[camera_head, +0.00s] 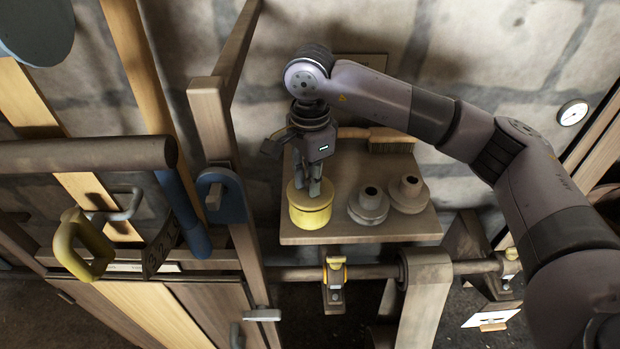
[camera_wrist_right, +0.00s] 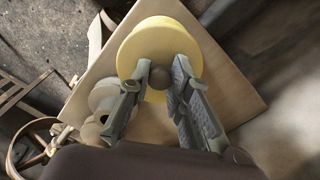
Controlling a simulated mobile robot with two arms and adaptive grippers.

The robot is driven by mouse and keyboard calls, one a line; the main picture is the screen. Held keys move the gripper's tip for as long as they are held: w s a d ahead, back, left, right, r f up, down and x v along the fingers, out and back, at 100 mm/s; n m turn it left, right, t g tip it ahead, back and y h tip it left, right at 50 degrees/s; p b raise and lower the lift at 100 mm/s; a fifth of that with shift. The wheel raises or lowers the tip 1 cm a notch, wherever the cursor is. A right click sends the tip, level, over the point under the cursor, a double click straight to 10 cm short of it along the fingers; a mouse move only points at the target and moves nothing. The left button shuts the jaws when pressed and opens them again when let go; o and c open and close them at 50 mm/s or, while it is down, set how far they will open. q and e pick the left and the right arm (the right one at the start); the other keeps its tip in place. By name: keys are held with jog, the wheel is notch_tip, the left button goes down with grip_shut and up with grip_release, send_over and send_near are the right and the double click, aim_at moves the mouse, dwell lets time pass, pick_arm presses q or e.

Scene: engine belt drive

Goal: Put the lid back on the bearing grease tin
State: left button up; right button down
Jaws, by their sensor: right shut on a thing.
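The yellow bearing grease tin (camera_head: 310,217) stands at the left end of a small wooden shelf. Its yellow lid (camera_head: 297,194) is at the tin's mouth, and the lid also shows in the right wrist view (camera_wrist_right: 135,45). I cannot tell whether it is fully seated or slightly raised. My right gripper (camera_head: 314,190) comes down from above, shut on the lid's dark round knob (camera_wrist_right: 160,78). In the right wrist view the fingers (camera_wrist_right: 158,92) are on either side of the knob. The lid hides the inside of the tin. My left gripper is out of view.
Two grey stepped pulleys (camera_head: 368,206) (camera_head: 408,193) stand right of the tin on the wooden shelf (camera_head: 330,236). A wooden-handled brush (camera_head: 390,140) lies at the back. A wooden post (camera_head: 235,200) rises close on the left. A shaft (camera_head: 370,271) runs below the shelf.

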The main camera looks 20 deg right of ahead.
jog(key=shift+b, duration=0.3)
dwell(0.4)
dwell(0.3)
jog(key=c, duration=1.4)
grip_release()
jog(key=shift+o, duration=0.4)
jog(key=o, duration=0.4)
jog(key=shift+r+p, duration=1.7)
jog(key=shift+r, duration=1.8)
